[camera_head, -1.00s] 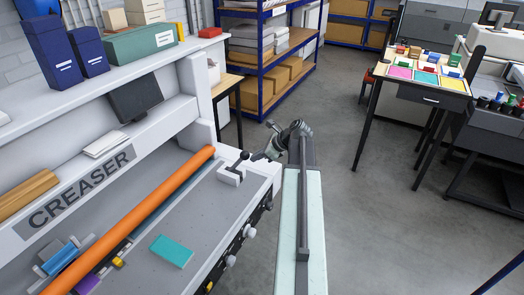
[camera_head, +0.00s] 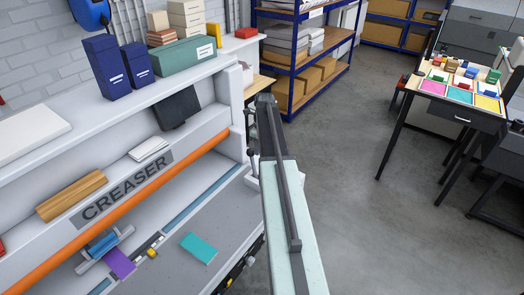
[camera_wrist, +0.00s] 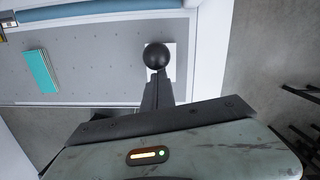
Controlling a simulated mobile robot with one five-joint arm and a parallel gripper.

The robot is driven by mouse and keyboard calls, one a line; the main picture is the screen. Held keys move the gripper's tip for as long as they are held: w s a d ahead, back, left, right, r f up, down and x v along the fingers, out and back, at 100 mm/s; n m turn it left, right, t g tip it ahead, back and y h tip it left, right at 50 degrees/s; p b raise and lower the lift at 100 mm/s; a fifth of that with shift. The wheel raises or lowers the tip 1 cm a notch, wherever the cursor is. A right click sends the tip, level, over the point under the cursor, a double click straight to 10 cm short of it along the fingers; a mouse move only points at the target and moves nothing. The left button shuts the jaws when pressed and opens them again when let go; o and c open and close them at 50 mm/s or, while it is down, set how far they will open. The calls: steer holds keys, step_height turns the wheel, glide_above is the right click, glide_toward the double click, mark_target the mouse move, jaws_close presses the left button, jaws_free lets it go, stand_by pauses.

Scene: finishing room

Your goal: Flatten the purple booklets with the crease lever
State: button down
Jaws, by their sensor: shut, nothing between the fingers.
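A purple booklet (camera_head: 120,263) lies on the creaser bed at the lower left of the head view, against a blue piece (camera_head: 103,244) in a grey holder. I cannot tell how many purple booklets there are. The crease lever's black ball knob (camera_wrist: 157,56) stands over a white block in the wrist view; in the head view my arm mostly hides it. My gripper (camera_wrist: 156,76) is shut and empty, its dark fingers pointing at the knob. I cannot tell whether they touch it. The orange roller bar (camera_head: 130,203) runs just below the CREASER label.
A teal booklet (camera_head: 198,248) lies on the open grey bed (camera_head: 175,270); it also shows in the wrist view (camera_wrist: 41,71). A blue strip (camera_head: 195,200) runs along the bed. A table with coloured trays (camera_head: 462,95) stands at right. The floor between is clear.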

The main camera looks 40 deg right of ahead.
steer(key=shift+w+a+r, duration=0.2)
steer(key=shift+w+a, duration=0.05)
steer(key=shift+w, duration=0.25)
steer(key=s+d+r+p, duration=0.2)
steer(key=s+r+p, duration=0.2)
steer(key=r+p, duration=0.6)
steer(key=shift+s+d+r+p, duration=0.3)
steer(key=shift+d+r+p, duration=0.1)
steer(key=shift+p, duration=0.1)
steer(key=shift+f, duration=0.1)
